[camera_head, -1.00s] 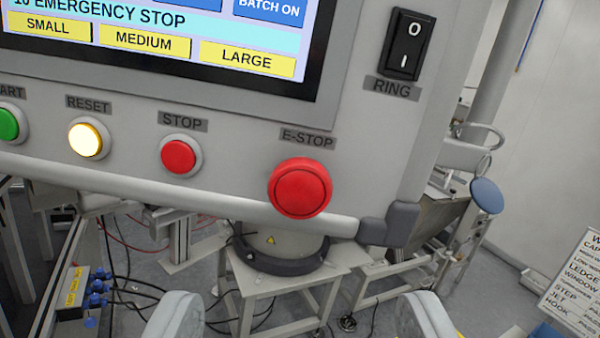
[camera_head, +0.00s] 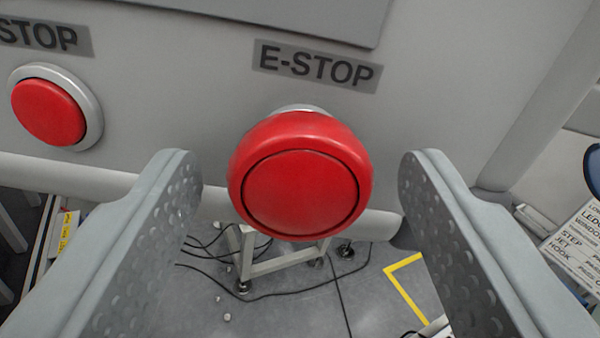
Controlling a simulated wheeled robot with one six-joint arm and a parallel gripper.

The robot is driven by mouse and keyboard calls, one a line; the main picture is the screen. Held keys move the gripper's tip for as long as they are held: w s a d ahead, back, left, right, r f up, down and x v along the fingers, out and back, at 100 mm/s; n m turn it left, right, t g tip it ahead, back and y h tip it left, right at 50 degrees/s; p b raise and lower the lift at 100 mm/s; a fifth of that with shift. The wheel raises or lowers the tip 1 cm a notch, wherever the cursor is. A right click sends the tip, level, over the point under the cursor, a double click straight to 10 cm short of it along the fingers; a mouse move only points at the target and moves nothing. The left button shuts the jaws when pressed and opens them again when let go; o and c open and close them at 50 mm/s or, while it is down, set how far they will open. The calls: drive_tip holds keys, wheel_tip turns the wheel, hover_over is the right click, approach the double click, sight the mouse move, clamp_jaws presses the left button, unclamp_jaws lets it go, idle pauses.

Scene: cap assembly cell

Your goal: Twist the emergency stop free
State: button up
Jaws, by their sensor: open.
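The emergency stop (camera_head: 302,188) is a large red mushroom button on the grey panel, under a label (camera_head: 317,66) reading E-STOP. My gripper (camera_head: 295,170) is open, with one grey, dimpled finger on each side of the button. A gap shows between each finger and the red cap, so neither finger appears to touch it. How far the fingertips reach along the depth of the button is hard to tell.
A smaller red STOP button (camera_head: 50,110) in a silver ring sits on the panel to the left, close to my left finger. The panel's rounded lower edge (camera_head: 75,178) runs below the buttons. A stand and cables are on the floor beneath.

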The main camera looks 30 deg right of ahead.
drive_tip(key=c, duration=1)
